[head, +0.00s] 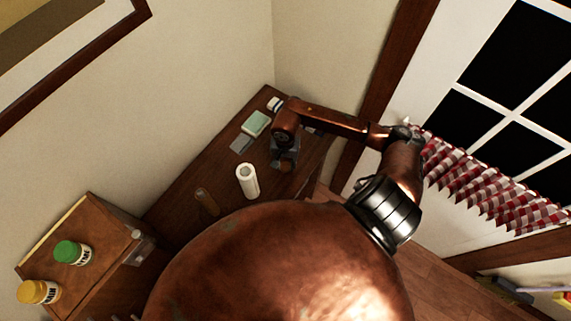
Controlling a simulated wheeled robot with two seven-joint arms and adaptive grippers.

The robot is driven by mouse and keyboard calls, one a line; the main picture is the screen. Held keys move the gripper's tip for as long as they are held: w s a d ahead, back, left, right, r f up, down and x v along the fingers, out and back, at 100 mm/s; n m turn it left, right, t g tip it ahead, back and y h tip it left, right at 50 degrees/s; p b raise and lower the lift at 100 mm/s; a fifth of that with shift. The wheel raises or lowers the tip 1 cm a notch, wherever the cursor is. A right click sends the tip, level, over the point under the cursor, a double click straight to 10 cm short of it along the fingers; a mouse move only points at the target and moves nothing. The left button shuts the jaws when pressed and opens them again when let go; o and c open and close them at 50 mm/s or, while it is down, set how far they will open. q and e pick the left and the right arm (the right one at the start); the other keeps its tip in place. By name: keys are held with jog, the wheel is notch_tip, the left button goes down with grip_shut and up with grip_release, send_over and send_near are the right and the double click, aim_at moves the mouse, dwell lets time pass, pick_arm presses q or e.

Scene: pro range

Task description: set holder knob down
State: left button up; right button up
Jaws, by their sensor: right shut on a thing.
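My right gripper (285,158) is over the far part of the dark wooden counter (180,205), its arm coming in from the right. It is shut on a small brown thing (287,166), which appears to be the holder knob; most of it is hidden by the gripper. I cannot tell whether the knob touches the counter. A white paper roll (247,180) stands upright nearer to me, left of the gripper. A brown wooden piece (207,201) stands left of the roll. My left gripper is not in view.
A green-and-white box (256,123), a grey flat item (241,144) and a small white item (274,104) lie near the wall. A wooden box (100,250) at left bears green-lidded (72,252) and yellow-lidded (38,292) jars. A checked curtain (490,185) hangs right.

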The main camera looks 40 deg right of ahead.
aim_at(285, 166)
jog(key=shift+f, duration=0.65)
jog(key=o, duration=1)
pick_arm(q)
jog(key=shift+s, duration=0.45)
pick_arm(e)
jog(key=shift+o, duration=0.2)
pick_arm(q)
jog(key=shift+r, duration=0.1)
pick_arm(e)
jog(key=shift+r, duration=0.15)
jog(key=shift+r, duration=0.2)
pick_arm(q)
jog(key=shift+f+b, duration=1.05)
jog(key=shift+b, duration=0.1)
pick_arm(e)
notch_tip(285, 166, up, 12)
